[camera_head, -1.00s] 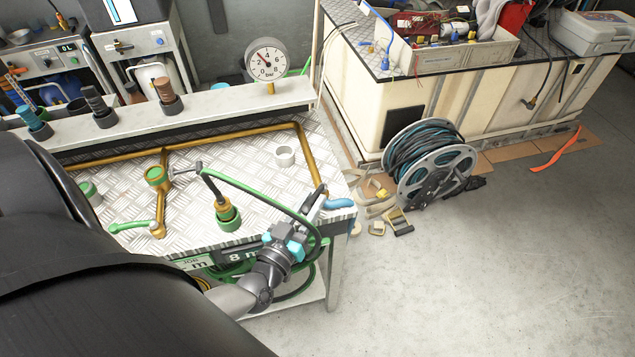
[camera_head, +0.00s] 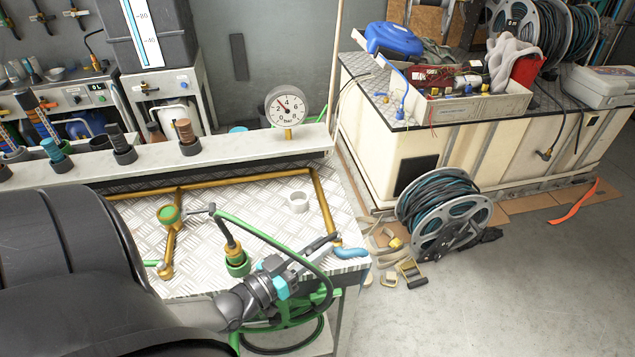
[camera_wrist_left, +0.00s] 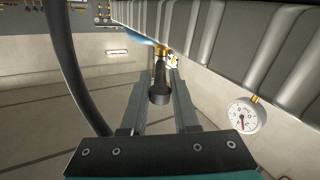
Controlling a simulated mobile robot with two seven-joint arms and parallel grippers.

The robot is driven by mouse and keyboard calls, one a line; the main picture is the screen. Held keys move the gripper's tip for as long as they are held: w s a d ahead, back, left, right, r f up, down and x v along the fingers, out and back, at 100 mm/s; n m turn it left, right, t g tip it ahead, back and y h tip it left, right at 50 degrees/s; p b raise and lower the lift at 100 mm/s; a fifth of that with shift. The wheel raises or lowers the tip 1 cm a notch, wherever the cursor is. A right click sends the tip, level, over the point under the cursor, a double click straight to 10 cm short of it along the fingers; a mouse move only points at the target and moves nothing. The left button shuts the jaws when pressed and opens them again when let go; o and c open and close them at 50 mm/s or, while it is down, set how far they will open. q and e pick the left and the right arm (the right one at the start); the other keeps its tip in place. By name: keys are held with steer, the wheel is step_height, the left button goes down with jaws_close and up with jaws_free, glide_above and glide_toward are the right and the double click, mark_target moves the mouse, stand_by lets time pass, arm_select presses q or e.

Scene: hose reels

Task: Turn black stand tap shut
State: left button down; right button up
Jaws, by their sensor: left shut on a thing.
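A black tank (camera_head: 152,35) with a thermometer strip sits on a white stand (camera_head: 180,108) at the back left. A small tap (camera_head: 147,86) with a brass body and a bluish handle shows on the stand's front; its setting is too small to read. My left gripper (camera_head: 318,249) is far from that tap, at the right front end of the metal bench. In the left wrist view its fingers (camera_wrist_left: 160,84) are closed around a dark cylindrical piece (camera_wrist_left: 159,94), with brass and blue parts beyond it. My right gripper is not in view.
The tread-plate bench (camera_head: 210,189) carries brass pipes and a green-black hose (camera_head: 285,245) looping past my gripper. A pressure gauge (camera_head: 287,106) stands on its rear ledge. A hose reel (camera_head: 447,215) and loose fittings lie on the floor.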

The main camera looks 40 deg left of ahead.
arm_select(q)
steer(key=c, duration=0.8)
jaws_free()
steer(key=shift+c, duration=0.2)
steer(key=s+a, duration=0.2)
steer(key=s, duration=1.3)
